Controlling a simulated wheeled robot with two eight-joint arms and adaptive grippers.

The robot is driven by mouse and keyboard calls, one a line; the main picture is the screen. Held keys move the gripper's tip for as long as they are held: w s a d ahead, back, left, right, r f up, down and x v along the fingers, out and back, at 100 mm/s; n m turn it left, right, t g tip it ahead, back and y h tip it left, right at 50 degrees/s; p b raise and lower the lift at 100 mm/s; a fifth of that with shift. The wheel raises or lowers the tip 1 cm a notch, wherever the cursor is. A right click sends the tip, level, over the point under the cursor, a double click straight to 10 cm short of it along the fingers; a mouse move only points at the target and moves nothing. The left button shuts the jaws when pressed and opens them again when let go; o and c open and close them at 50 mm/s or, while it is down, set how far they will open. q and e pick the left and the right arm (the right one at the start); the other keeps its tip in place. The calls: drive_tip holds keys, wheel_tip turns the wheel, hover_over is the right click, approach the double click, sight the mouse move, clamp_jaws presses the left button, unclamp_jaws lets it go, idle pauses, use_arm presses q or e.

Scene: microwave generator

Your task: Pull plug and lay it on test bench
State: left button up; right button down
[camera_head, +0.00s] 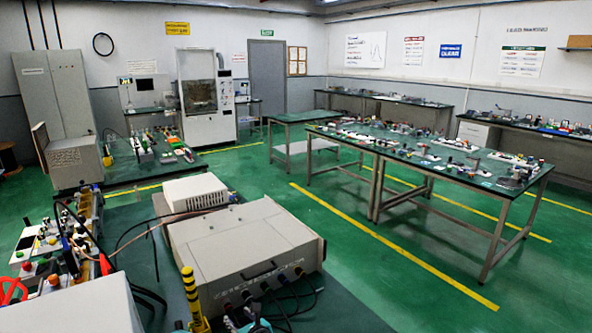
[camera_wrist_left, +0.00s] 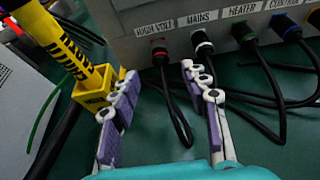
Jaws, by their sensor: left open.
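The generator (camera_head: 245,245) is a grey-white box with a front handle on a green bench top (camera_head: 350,308). In the left wrist view its front panel (camera_wrist_left: 130,22) carries a row of plugs with black cables: a red-ringed plug (camera_wrist_left: 160,50) under "HIGH VOLT", a white-ringed plug (camera_wrist_left: 203,44) under "MAINS", a green-ringed plug (camera_wrist_left: 244,35) under "HEATER" and a blue-ringed plug (camera_wrist_left: 284,24) under "CONTROL". All sit in their sockets. My left gripper (camera_wrist_left: 160,88) is open and empty, low in front of the HIGH VOLT and MAINS plugs. It shows at the bottom edge in the head view (camera_head: 248,325).
A yellow-black striped rod (camera_wrist_left: 62,45) stands in a yellow holder (camera_wrist_left: 100,92) close to my left finger. Cables loop over the bench before the panel. A white box (camera_head: 195,192) stands behind the generator. Bare bench lies right of the generator.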

sight(231, 310)
use_arm(q)
drive_tip(key=shift+f, duration=0.1)
idle(0.3)
drive_tip(key=b+x, duration=0.1)
drive_tip(key=x, duration=0.6)
drive_tip(key=shift+a+f+b, duration=0.1)
drive_tip(key=shift+f+b, duration=0.05)
drive_tip(key=shift+b, duration=0.15)
drive_tip(key=shift+b+x, duration=0.3)
drive_tip(key=shift+x, duration=0.55)
drive_tip(key=shift+b, duration=0.35)
idle(0.4)
clamp_jaws()
drive_tip(key=shift+s, duration=0.1)
